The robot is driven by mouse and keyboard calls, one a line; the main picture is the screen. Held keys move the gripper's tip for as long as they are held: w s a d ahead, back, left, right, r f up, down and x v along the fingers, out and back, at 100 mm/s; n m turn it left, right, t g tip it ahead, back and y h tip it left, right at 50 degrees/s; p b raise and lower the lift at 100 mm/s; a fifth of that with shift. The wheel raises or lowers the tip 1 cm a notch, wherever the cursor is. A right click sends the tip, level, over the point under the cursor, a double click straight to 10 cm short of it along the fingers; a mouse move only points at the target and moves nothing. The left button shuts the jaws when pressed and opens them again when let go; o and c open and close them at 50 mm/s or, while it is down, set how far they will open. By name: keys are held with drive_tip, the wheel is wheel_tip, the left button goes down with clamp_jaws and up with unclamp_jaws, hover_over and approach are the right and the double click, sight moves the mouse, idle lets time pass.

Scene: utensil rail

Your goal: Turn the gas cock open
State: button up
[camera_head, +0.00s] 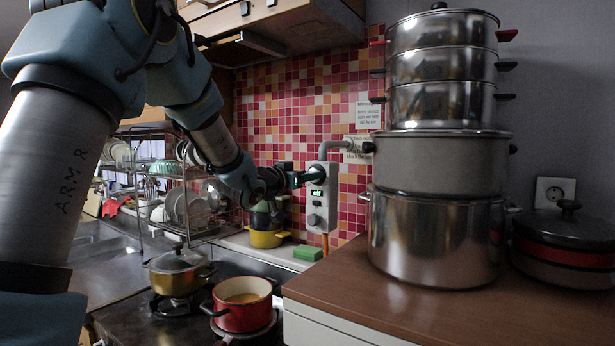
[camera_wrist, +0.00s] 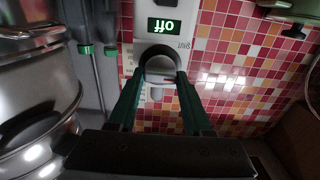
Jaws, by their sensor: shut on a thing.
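The gas control box (camera_head: 331,197) is a grey upright unit on the tiled wall, with a pipe at its top and an orange hose below. Its small green display (camera_head: 316,192) shows in the wrist view (camera_wrist: 164,25) upside down and reads "Off". My gripper (camera_head: 308,177) reaches the upper part of the box from the left.
A tall stack of steel pots (camera_head: 437,240) stands close to the right of the box on a brown counter (camera_head: 400,306). Below are a red pot (camera_head: 243,317) and a brass-coloured pot (camera_head: 178,274) on the stove. A dish rack (camera_head: 150,205) stands at the left.

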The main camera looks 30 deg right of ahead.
clamp_jaws()
drive_tip(key=shift+f+b, duration=0.1)
drive_tip(key=shift+b, duration=0.4)
drive_tip(key=m+b, duration=1.7)
drive_tip(key=shift+s+d+f+m+b, duration=0.1)
drive_tip(key=shift+s+f+m+b, duration=0.05)
drive_tip(key=shift+m+b, duration=0.25)
